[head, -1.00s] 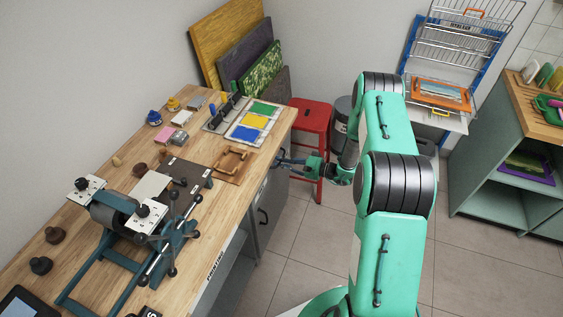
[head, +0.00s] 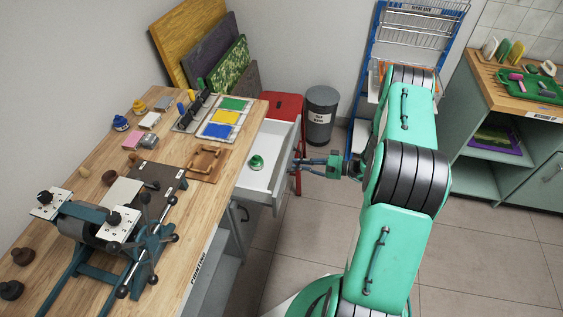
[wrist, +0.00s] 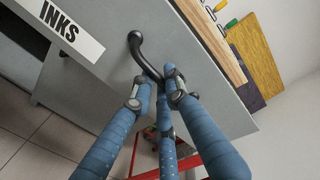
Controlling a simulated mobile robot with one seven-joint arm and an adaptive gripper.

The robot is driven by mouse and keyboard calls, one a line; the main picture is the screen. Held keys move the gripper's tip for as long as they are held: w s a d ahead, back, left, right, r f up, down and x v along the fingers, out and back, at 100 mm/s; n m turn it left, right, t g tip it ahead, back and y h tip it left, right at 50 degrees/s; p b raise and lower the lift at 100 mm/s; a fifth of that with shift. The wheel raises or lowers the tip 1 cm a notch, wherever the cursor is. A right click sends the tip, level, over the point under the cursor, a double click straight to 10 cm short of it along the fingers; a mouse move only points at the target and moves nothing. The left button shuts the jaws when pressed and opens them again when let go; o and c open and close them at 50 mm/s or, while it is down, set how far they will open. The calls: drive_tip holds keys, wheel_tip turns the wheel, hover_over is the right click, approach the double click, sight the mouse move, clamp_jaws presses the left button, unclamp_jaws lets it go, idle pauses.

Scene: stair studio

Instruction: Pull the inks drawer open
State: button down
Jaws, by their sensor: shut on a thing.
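The inks drawer (head: 258,187) stands pulled out from the side of the wooden workbench, its pale inside showing in the head view. A green ink tin (head: 256,162) sits inside it. In the wrist view the grey drawer front (wrist: 190,62) carries a white INKS label (wrist: 60,28) and a black curved handle (wrist: 137,48). My gripper (head: 300,164) is at the drawer front. In the wrist view its blue fingers (wrist: 160,88) are closed around the handle's lower part. The handle's far end is partly hidden by the fingers.
The workbench (head: 105,157) holds a press (head: 110,230), ink tins and a color tray (head: 220,120). A red stool (head: 285,106) stands behind the drawer, close to it. A grey bin (head: 321,115) is farther back. Floor is clear at the front right.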

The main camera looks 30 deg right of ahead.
drive_tip(key=f+b+v, duration=0.2)
drive_tip(key=f+v, duration=0.1)
drive_tip(key=v, duration=2.2)
drive_tip(key=shift+s+d+r+b, duration=0.15)
drive_tip(key=shift+s+d+b, duration=0.1)
drive_tip(key=shift+d+b, duration=0.2)
drive_tip(key=c, duration=1.8)
unclamp_jaws()
drive_tip(key=shift+s, duration=0.1)
drive_tip(key=v, duration=1.2)
